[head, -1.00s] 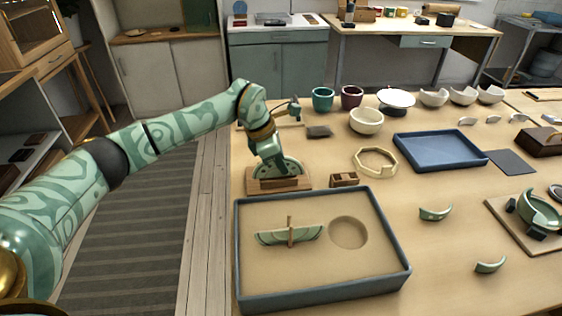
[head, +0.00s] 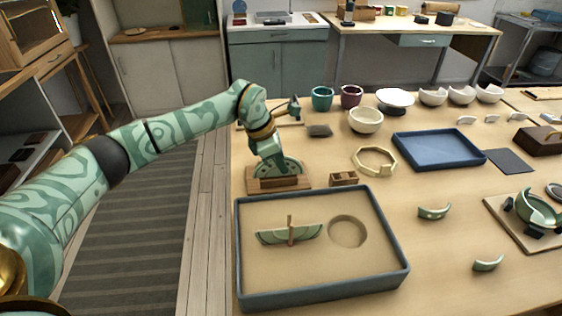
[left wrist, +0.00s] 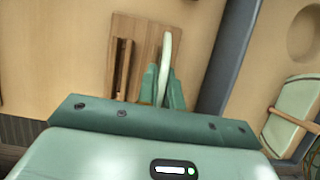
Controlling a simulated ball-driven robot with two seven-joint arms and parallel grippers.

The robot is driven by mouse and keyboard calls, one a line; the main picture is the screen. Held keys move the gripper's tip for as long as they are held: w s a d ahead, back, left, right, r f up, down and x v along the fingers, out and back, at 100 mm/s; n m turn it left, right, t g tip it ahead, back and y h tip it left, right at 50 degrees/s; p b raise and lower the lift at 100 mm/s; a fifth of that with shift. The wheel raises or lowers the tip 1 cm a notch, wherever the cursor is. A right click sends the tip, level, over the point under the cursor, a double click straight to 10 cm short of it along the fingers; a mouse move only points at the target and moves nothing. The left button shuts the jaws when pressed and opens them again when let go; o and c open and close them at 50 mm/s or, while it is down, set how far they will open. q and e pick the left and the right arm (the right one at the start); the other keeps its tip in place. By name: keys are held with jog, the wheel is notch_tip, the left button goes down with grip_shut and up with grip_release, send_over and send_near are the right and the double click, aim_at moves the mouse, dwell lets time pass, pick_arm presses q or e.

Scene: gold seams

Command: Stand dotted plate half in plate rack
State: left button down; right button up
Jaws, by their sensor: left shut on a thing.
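My left gripper (head: 272,158) is shut on the dotted plate half (head: 286,168), at the wooden plate rack (head: 266,185). In the head view the plate half stands upright on its edge, its lower edge at the rack. The left wrist view shows the plate half (left wrist: 165,60) edge-on between the fingers (left wrist: 163,92). The rack (left wrist: 143,30) lies beneath it, with a dark slot to the left of the plate half. I cannot tell whether its lower edge sits in a slot or just above the rack. My right gripper is not in view.
A blue-rimmed sand tray (head: 325,290) in front holds another green piece (head: 272,238) with a wooden clip. A small wooden block (head: 343,179) and a pale ring (head: 375,160) are right of the rack. An empty blue tray (head: 440,150) lies farther right.

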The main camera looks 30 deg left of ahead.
pick_arm(q)
jog(key=shift+f, duration=0.65)
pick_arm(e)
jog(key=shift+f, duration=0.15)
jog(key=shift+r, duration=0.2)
pick_arm(q)
jog(key=shift+f, duration=0.3)
dwell(1.1)
jog(key=shift+r, duration=0.15)
